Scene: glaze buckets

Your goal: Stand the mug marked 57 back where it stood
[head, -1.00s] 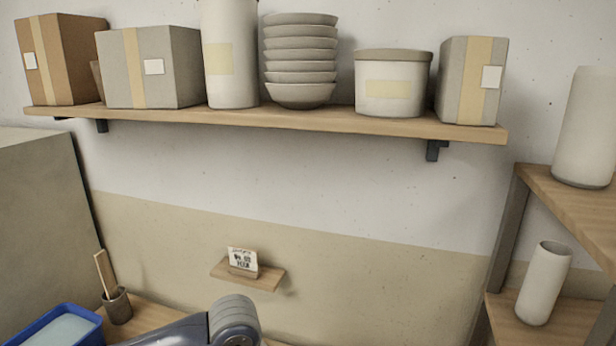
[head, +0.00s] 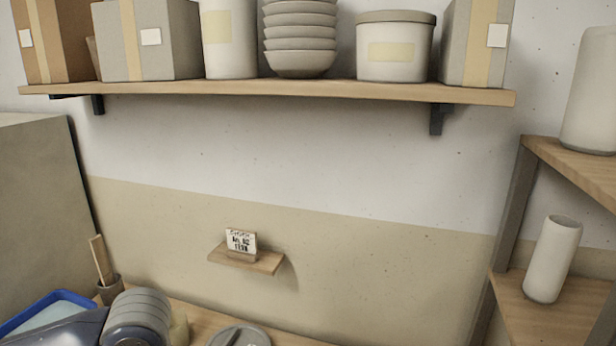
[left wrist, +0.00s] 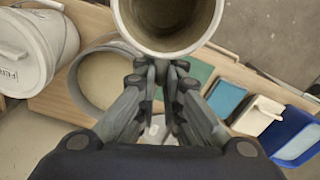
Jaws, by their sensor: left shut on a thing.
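In the left wrist view my left gripper (left wrist: 168,70) is shut on a pale mug (left wrist: 125,22). The mug's open, round mouth faces the camera at the top of the picture, and its inside looks empty and brownish. No number shows on the part of the mug in view. In the head view my left arm is at the bottom left, and I cannot make out its gripper or the held mug there. My right gripper is in neither view.
A lidded white bucket (left wrist: 28,62), a round basin (left wrist: 80,68) and blue trays (left wrist: 302,143) lie below the gripper. In the head view, a small wall shelf (head: 263,262) bears a card (head: 241,241). A long shelf (head: 330,92) and a rack (head: 514,190) stand around.

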